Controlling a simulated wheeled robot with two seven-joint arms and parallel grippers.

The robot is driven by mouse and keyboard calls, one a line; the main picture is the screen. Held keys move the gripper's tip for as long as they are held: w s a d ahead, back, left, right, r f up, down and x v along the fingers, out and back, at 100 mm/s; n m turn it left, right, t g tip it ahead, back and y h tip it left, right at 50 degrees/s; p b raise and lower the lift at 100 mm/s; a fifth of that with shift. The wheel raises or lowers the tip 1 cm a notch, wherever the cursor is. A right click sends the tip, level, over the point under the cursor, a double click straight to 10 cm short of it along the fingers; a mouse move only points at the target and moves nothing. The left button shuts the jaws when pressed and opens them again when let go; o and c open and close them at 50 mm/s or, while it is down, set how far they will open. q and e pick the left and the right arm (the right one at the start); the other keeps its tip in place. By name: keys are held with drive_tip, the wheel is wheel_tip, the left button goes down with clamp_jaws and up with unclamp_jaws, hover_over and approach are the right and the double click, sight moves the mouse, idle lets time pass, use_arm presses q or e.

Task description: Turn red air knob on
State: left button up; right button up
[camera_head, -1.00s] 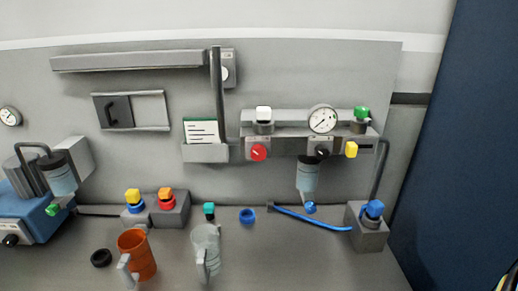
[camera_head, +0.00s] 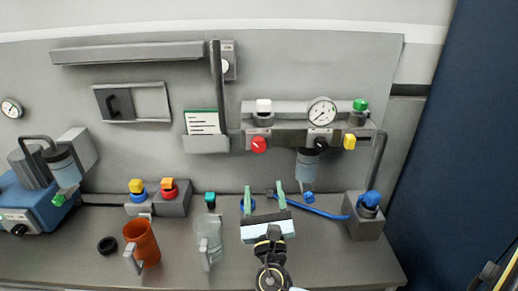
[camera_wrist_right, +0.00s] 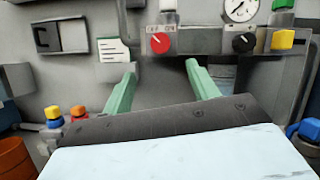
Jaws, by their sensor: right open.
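The red air knob (camera_head: 258,144) is a round red dial with a light mark, on the front of the grey panel unit on the wall. It also shows in the right wrist view (camera_wrist_right: 160,43), above and between the fingertips. My right gripper (camera_head: 264,186) has two green fingers, spread apart and empty, pointing toward the wall below the knob and not touching it. Its fingers also show in the right wrist view (camera_wrist_right: 160,75). My left gripper is not in view.
A black knob (camera_head: 320,143), a yellow knob (camera_head: 349,142), a gauge (camera_head: 322,111) and a white knob (camera_head: 263,106) crowd the unit. A card holder (camera_head: 206,144) sits left of the red knob. An orange mug (camera_head: 143,243) and a clear jug (camera_head: 209,238) stand on the bench. A blue hose (camera_head: 318,211) lies behind the gripper.

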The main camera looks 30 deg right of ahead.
sight(258, 148)
drive_tip(key=p+x, duration=0.3)
drive_tip(key=x, duration=1)
drive_tip(key=shift+w, duration=0.1)
drive_tip(key=shift+c, duration=0.2)
